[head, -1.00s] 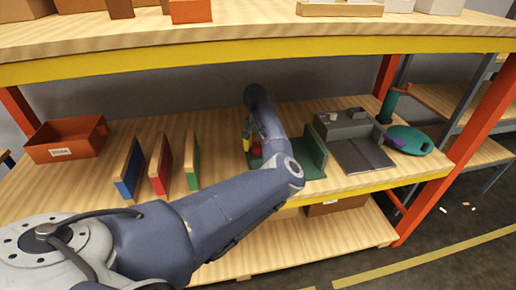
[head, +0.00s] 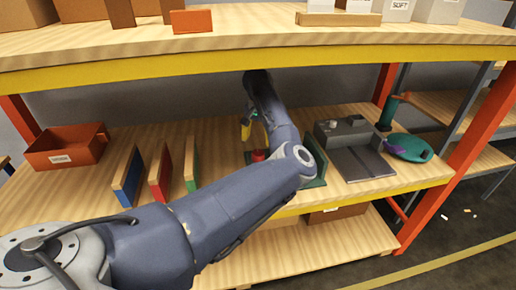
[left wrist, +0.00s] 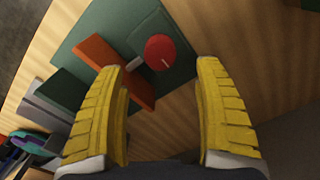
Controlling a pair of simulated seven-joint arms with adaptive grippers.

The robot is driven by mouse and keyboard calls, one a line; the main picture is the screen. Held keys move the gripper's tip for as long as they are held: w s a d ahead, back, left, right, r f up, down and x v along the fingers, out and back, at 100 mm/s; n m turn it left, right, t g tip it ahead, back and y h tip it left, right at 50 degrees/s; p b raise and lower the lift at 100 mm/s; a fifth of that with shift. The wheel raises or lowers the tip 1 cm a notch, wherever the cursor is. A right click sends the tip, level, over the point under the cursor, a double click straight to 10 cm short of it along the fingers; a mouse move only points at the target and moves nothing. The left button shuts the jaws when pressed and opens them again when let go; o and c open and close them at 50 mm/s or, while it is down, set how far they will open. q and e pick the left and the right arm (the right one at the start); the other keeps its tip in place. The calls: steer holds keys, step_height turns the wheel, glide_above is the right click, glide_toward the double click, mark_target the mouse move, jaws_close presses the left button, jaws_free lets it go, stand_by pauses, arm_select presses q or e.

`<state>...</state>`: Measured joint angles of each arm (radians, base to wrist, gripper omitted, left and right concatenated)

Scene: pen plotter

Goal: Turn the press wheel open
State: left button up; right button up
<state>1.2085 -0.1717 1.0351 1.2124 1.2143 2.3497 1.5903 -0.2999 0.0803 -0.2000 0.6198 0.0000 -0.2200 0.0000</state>
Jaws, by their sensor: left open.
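The press wheel, a red round knob with a pale mark (left wrist: 160,52), sits on a short pale shaft beside an orange bar (left wrist: 112,70) over a green base (left wrist: 90,42) in the left wrist view. In the head view the red wheel (head: 258,155) shows low beside my forearm, with part of the green press (head: 316,172) to the right. My left gripper (left wrist: 166,68) has its yellow fingers wide apart and empty; the wheel appears beyond and between the tips, not visibly touched. The yellow fingers (head: 246,130) are partly hidden in the head view. My right gripper is not seen.
A grey machine (head: 352,150) and a teal round-based stand (head: 408,147) stand right of the press. Blue, red (head: 160,172) and green upright panels and an orange bin (head: 66,146) stand to the left. A yellow-edged upper shelf (head: 250,57) hangs above the arm.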

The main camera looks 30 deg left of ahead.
mark_target(258, 153)
arm_select(q)
steer(key=shift+r, duration=1.65)
